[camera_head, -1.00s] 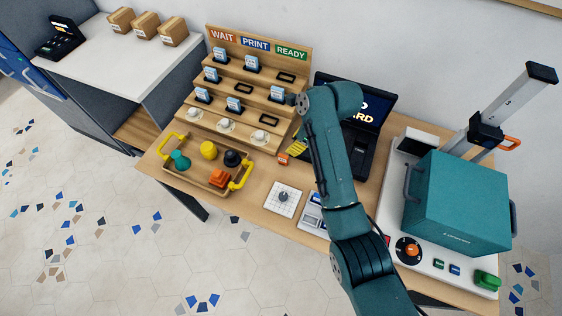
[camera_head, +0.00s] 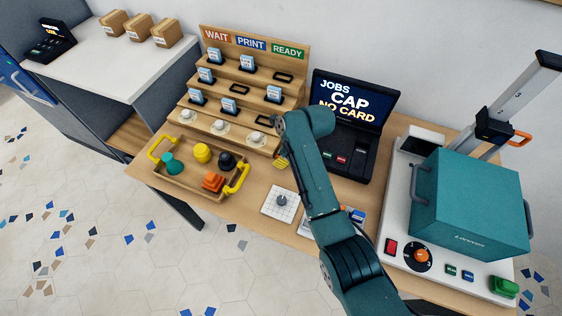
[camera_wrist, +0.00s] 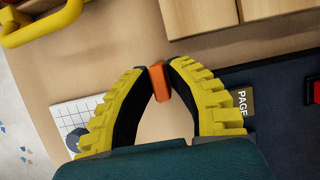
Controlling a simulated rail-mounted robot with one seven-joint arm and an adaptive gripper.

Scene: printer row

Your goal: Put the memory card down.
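A small orange memory card (camera_wrist: 159,82) stands between the black inner pads of my gripper's yellow fingers in the wrist view. My gripper (camera_wrist: 157,70) is shut on it at the fingertips. In the head view my gripper (camera_head: 281,162) is low over the wooden desk (camera_head: 255,190), between the yellow-handled tray and the dark terminal. The card is hidden there behind my arm and fingers. I cannot tell whether the card touches the desk. The dark terminal (camera_head: 352,120) shows "JOBS CAP NO CARD" on its screen.
The tray (camera_head: 178,182) holds several coloured pieces, left of my gripper. A stepped rack (camera_head: 290,102) stands behind. A white gridded pad (camera_head: 270,208) lies in front. A teal-boxed machine (camera_head: 470,205) fills the right side.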

